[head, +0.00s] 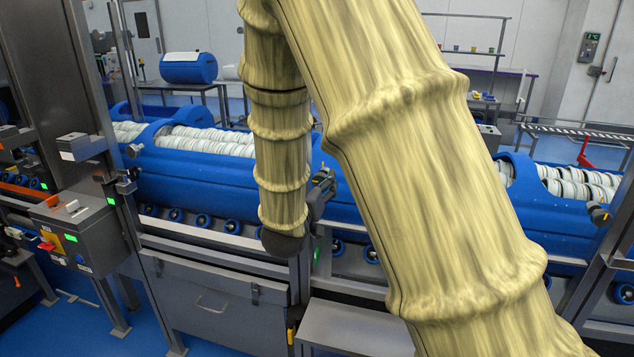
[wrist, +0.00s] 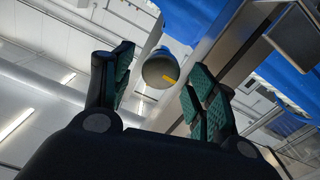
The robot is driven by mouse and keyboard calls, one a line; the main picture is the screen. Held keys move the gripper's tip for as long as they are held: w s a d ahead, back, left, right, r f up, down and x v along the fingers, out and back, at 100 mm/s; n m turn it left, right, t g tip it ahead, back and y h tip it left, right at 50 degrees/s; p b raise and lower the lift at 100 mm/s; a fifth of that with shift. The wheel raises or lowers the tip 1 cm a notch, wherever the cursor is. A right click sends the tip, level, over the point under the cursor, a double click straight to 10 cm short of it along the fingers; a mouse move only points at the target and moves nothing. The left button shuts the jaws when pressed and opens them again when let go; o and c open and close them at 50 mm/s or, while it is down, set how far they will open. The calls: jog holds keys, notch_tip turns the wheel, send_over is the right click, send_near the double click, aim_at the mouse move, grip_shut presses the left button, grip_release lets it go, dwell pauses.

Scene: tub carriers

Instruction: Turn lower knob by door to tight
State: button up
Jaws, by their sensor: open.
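In the wrist view, a grey round knob (wrist: 155,68) with a short yellow mark on its face is seen between the two green-padded fingers of my gripper (wrist: 160,90). The fingers are spread and neither appears to touch the knob. How far the knob is from the fingertips I cannot tell. In the head view, my gripper (head: 322,188) is a small dark shape beside a steel post, partly hidden by my sleeved arm. The knob in front of it is hidden there. Which knob of the pair this is, I cannot tell.
Blue tub carriers (head: 240,190) with stacked white discs lie behind steel posts. Other grey knobs show at the left (head: 133,150) and right (head: 598,213). A control box (head: 80,230) stands at the left. A grey latched panel (head: 215,300) is below.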

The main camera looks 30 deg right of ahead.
jog(key=c, duration=1)
jog(key=shift+c, duration=0.2)
jog(key=shift+f+m+b, duration=0.1)
jog(key=shift+m+b, duration=0.2)
jog(key=shift+b, duration=0.15)
jog(key=m+b, duration=0.8)
jog(key=b, duration=0.1)
jog(key=m+b, duration=0.8)
jog(key=b, duration=0.1)
jog(key=shift+s+d+f+m, duration=0.15)
jog(key=shift+s+f+m, duration=0.05)
jog(key=shift+m, duration=0.2)
jog(key=shift+r, duration=0.1)
